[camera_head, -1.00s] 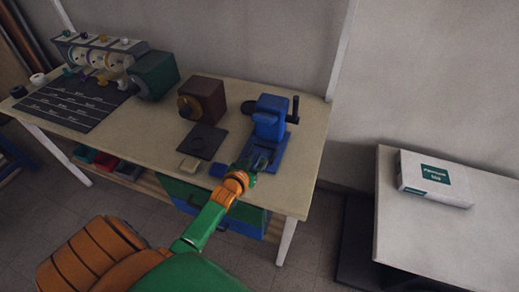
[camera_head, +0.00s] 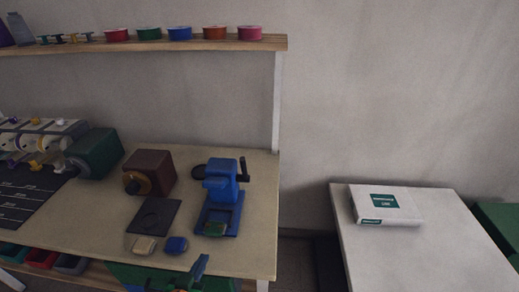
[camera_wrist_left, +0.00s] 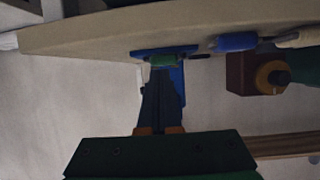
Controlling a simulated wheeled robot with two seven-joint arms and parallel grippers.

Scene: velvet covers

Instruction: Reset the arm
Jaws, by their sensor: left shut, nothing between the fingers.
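My left gripper (camera_head: 200,264) shows at the bottom edge of the head view, at the table's front edge. Its fingers (camera_wrist_left: 162,88) are shut and empty in the left wrist view. It is apart from the blue press (camera_head: 221,185), which stands on the table with a green piece (camera_head: 215,229) on its base. The green piece also shows in the left wrist view (camera_wrist_left: 162,62), beyond the fingertips. Most of the left arm is out of the head view. My right gripper is not in view.
The worktable (camera_head: 100,228) also bears a brown machine (camera_head: 152,170), a green machine (camera_head: 95,152), a black mat (camera_head: 25,192), a blue piece (camera_head: 176,245) and a beige piece (camera_head: 145,245). A shelf (camera_head: 190,45) with colored tins hangs above. A white box (camera_head: 386,205) lies on the right table.

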